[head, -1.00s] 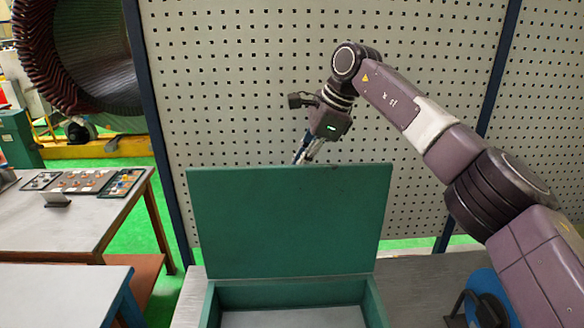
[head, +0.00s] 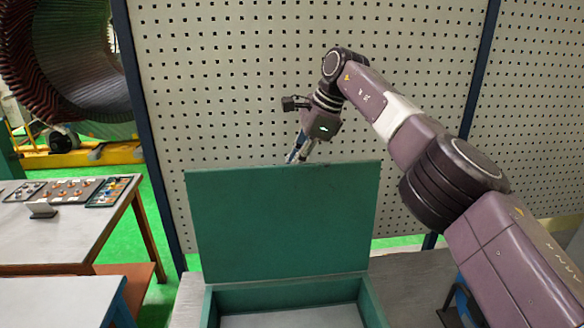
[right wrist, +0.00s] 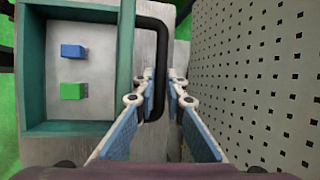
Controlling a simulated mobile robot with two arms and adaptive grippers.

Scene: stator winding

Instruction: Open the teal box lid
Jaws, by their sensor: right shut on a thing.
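The teal box (head: 293,291) stands on a grey table, with its lid (head: 285,222) raised to about upright in the head view. My right gripper (head: 296,155) is behind the lid's top edge, its fingertips partly hidden by the lid. In the right wrist view, the lid (right wrist: 125,60) shows nearly edge-on, with a black bar handle (right wrist: 161,60) on its outer side. My right gripper (right wrist: 160,95) is shut on this handle, which runs between its blue-padded fingers. The open box (right wrist: 32,75) shows beside it. My left gripper is not in view.
A blue block (right wrist: 72,50) and a green block (right wrist: 72,91) lie inside the box. A perforated panel (head: 240,80) stands close behind the lid and my right arm. At the left, a table (head: 70,235) holds trays of small parts (head: 68,190).

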